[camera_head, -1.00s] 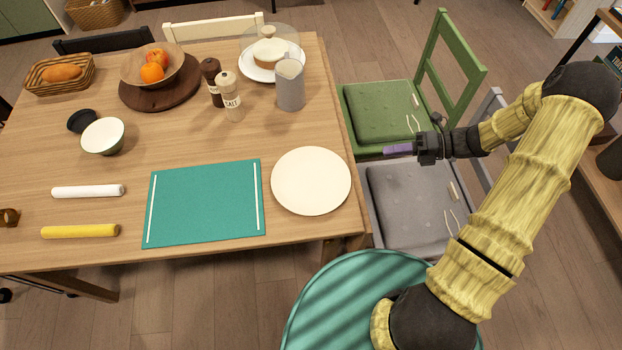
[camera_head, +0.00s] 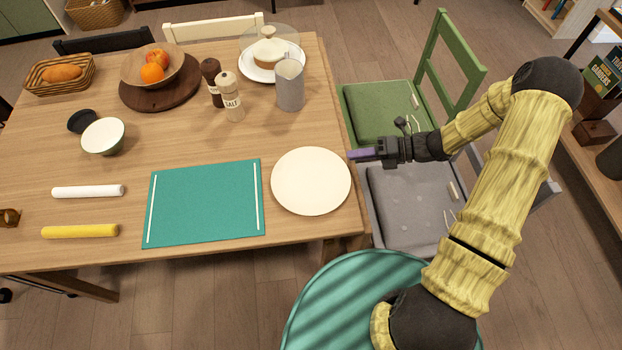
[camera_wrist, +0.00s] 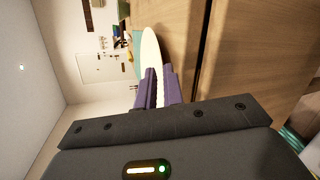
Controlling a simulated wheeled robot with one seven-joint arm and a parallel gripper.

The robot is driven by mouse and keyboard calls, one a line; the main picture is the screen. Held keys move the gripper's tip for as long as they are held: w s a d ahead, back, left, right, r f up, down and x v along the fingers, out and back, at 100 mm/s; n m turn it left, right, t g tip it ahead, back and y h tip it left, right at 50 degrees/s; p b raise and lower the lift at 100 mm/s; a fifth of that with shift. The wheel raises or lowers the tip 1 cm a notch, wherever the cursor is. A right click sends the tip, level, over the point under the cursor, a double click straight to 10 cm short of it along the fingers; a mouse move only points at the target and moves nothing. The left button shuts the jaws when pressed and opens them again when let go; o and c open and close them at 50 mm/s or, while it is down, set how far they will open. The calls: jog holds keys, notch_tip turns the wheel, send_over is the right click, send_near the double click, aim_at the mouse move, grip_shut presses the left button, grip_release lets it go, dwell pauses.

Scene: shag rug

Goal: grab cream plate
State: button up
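The cream plate (camera_head: 311,181) lies flat on the wooden table near its right edge, beside the teal placemat. My gripper (camera_head: 352,155), with purple fingers, is at the table's right edge, just right of the plate's upper right rim. In the wrist view the fingers (camera_wrist: 160,88) stand apart with a narrow gap. The plate (camera_wrist: 151,50) shows edge-on ahead, its near rim in line with that gap. I cannot tell whether the rim is between the fingers or touching them.
The teal placemat (camera_head: 204,203) lies left of the plate. A grey pitcher (camera_head: 290,86) and a salt mill (camera_head: 229,97) stand farther back. A green chair (camera_head: 385,112) and a grey chair (camera_head: 415,207) stand along the table's right side, under my arm.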

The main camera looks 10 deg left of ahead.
aim_at(337, 157)
jog(key=x, duration=0.3)
jog(key=shift+a, duration=0.25)
grip_shut()
notch_tip(337, 157, up, 10)
jog(key=p, duration=0.1)
dwell(0.7)
dwell(0.4)
